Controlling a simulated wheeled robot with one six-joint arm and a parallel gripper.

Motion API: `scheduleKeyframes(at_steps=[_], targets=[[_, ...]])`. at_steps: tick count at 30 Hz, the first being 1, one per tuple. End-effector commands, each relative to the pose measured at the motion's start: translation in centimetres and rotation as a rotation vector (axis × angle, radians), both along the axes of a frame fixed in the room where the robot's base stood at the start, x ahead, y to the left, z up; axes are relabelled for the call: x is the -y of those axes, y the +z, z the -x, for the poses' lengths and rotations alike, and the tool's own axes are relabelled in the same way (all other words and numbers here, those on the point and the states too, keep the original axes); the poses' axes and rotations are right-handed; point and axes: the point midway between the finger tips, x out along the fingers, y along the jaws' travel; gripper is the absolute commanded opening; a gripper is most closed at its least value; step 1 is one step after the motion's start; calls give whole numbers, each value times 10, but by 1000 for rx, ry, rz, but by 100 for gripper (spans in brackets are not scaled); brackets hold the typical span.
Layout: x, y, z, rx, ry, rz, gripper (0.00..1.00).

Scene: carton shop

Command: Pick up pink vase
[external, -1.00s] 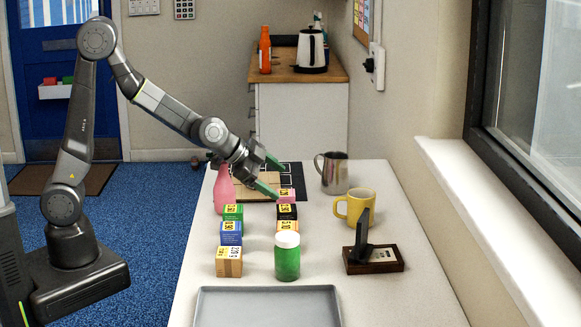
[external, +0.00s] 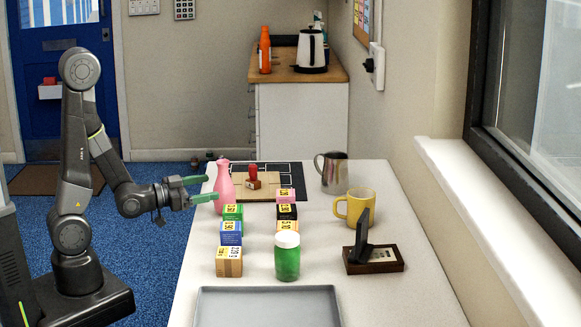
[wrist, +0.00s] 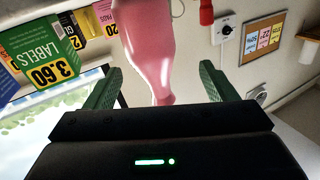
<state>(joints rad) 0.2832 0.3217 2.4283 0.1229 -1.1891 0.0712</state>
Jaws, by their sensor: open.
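The pink vase (external: 224,186) stands upright at the left edge of the white table, behind the small boxes. My gripper (external: 212,188) is open, with its green fingers pointing right at the vase, level with its body. In the wrist view the pink vase (wrist: 149,45) shows upside down, between and beyond the two green fingers of my gripper (wrist: 162,85). Nothing is held. I cannot tell whether a finger touches the vase.
Small boxes, including a green one (external: 233,212) and a blue one (external: 231,233), stand in front of the vase. A red-handled stamp (external: 253,178) sits on a wooden board behind it to the right. A green-filled jar (external: 287,256), yellow mug (external: 356,206) and grey tray (external: 267,305) are further off.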

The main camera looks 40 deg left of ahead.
Motion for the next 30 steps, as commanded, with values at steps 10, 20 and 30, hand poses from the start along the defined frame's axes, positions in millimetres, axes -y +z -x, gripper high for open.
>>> scheduleKeyframes(at_steps=[10,20,30], targets=[[-5,-42,23,-48,-54,91,78],[6,-40,2,-50,-56,91,78],[24,-39,-36,-50,-55,90,78]])
